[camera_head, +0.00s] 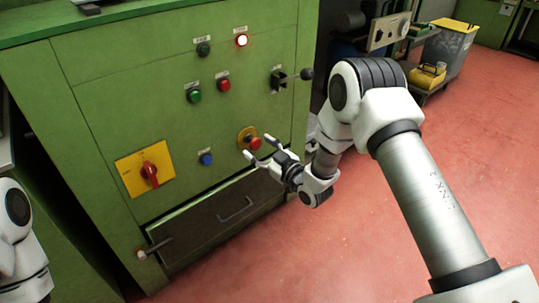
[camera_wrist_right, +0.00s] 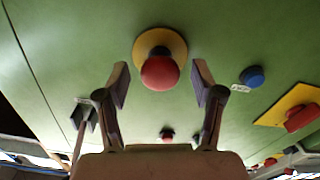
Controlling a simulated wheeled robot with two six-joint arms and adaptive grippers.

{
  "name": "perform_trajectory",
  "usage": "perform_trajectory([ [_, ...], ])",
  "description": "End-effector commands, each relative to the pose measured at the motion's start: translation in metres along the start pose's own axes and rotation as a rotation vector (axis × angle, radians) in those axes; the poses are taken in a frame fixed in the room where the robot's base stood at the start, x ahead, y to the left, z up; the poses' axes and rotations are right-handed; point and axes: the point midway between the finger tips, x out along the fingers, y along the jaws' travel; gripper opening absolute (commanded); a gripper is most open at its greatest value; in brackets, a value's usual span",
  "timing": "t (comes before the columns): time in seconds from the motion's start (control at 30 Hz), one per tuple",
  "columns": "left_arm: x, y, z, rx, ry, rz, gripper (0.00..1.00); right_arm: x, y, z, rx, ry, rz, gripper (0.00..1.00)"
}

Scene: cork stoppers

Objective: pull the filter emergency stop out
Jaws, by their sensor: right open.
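The emergency stop is a red mushroom button (camera_head: 254,144) on a round yellow plate (camera_head: 243,134), on the green cabinet's front. In the right wrist view the red button (camera_wrist_right: 159,75) stands out from its yellow plate (camera_wrist_right: 148,38), between the finger lines. My right gripper (camera_head: 259,149) is open and empty in front of it, with one finger on each side. In the right wrist view the fingers (camera_wrist_right: 161,84) are apart, with clear green on both sides of the button, and do not appear to touch it. My left gripper is out of view; only part of my left arm shows.
A blue button (camera_head: 206,159) and a yellow plate with a red rotary switch (camera_head: 150,174) are left of the stop. Above are green and red buttons (camera_head: 224,85), a lit lamp (camera_head: 241,40) and a black lever (camera_head: 292,77). A drawer handle (camera_head: 235,209) is below.

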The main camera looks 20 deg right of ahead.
Motion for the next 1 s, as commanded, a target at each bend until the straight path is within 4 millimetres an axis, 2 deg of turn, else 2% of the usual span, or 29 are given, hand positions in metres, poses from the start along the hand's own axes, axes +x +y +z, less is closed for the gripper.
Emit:
perform_trajectory([
  [0.3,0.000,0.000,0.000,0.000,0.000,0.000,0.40,-0.076,0.001,0.001,0.007,-0.005,0.004,0.67],
  [0.47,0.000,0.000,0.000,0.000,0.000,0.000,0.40,-0.105,0.001,0.001,0.005,-0.003,0.003,0.67],
  [0.6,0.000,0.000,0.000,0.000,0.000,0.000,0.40,-0.113,0.000,0.001,0.003,-0.002,0.001,0.67],
  [1.0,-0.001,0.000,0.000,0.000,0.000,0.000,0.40,-0.113,0.000,0.001,0.002,-0.002,0.001,0.67],
])
